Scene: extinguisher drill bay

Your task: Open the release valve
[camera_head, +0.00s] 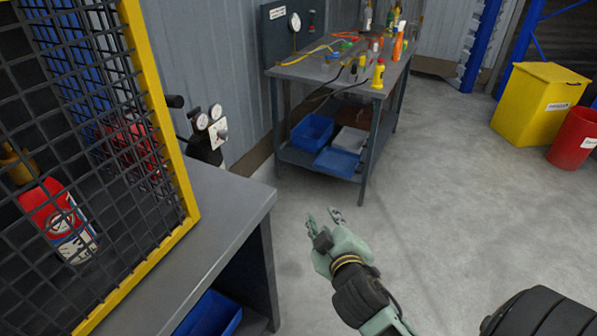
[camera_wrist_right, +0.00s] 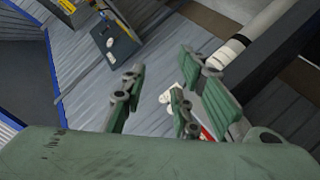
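A dark gauge assembly (camera_head: 208,135) with two round white dials and a pale square plate stands behind the bench on the left, by the wall. I cannot tell which part, if any, is the release valve. My right gripper (camera_head: 325,220) is out over the floor, right of the bench and well apart from the gauges. Its green fingers are spread with nothing between them, as the right wrist view (camera_wrist_right: 165,100) also shows. My left gripper is not in view.
The cage's yellow frame (camera_head: 160,110) rises from the grey bench (camera_head: 225,215). A workbench (camera_head: 330,72) with tools and bottles stands at the back, blue bins (camera_head: 312,130) on its shelf. A yellow bin (camera_head: 535,105) and red bin (camera_head: 574,138) stand right. The middle floor is clear.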

